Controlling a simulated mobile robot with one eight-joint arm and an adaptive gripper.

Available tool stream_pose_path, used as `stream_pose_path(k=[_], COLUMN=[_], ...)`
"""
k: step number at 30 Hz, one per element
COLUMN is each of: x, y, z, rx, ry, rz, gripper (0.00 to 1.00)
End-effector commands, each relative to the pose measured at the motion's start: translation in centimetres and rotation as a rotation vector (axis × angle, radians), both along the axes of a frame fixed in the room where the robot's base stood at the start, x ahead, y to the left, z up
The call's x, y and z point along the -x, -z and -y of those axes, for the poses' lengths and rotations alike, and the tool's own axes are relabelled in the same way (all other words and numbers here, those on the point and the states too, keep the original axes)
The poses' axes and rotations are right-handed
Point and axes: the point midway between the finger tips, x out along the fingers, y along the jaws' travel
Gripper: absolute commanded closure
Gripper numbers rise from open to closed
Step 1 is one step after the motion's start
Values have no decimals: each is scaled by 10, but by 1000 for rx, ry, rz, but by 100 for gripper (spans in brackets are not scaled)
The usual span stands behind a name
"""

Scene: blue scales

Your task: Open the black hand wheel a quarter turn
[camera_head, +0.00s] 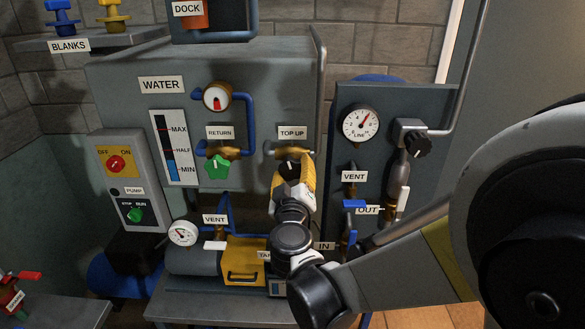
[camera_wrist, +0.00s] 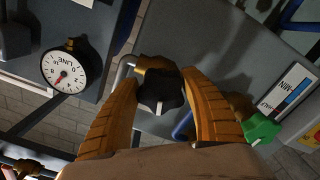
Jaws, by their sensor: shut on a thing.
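The black hand wheel (camera_head: 290,165) sits on the brass valve under the TOP UP label. It is mostly hidden behind my gripper (camera_head: 292,180) in the head view. In the wrist view the wheel (camera_wrist: 158,97) is a lobed black knob with a pale mark, facing me. The two orange fingers of my gripper (camera_wrist: 165,88) stand on either side of it and are shut on its rim. A second black hand wheel (camera_head: 417,143) is on the right panel, away from my gripper.
A green hand wheel (camera_head: 217,167) under RETURN is left of my gripper; it also shows in the wrist view (camera_wrist: 261,130). A line gauge (camera_head: 360,123) and a blue-handled valve (camera_head: 354,204) are on the right panel. A yellow box (camera_head: 244,258) lies below.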

Motion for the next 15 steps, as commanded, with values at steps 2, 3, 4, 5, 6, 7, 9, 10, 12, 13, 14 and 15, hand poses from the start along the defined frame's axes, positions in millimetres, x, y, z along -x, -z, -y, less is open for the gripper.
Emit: stream_pose_path(k=[2,3,4,5,6,7,9,10,12,13,14,15], x=[0,0,0,0,0,0,0,0,0,0,0,0], y=[1,1,1,1,0,0,0,0,-1,-1,-1,-1], z=[1,1,1,1,1,1,2,2,2,2,2,2], rx=[70,108,137,166,203,232,298,327,393,422,451,488], ry=[0,0,0,0,0,0,0,0,0,0,0,0], rz=[-2,-4,-5,-6,-7,-8,-10,-11,-13,-14,-15,-17], gripper=[77,77,77,77,77,77,77,77,77,77,77,77])
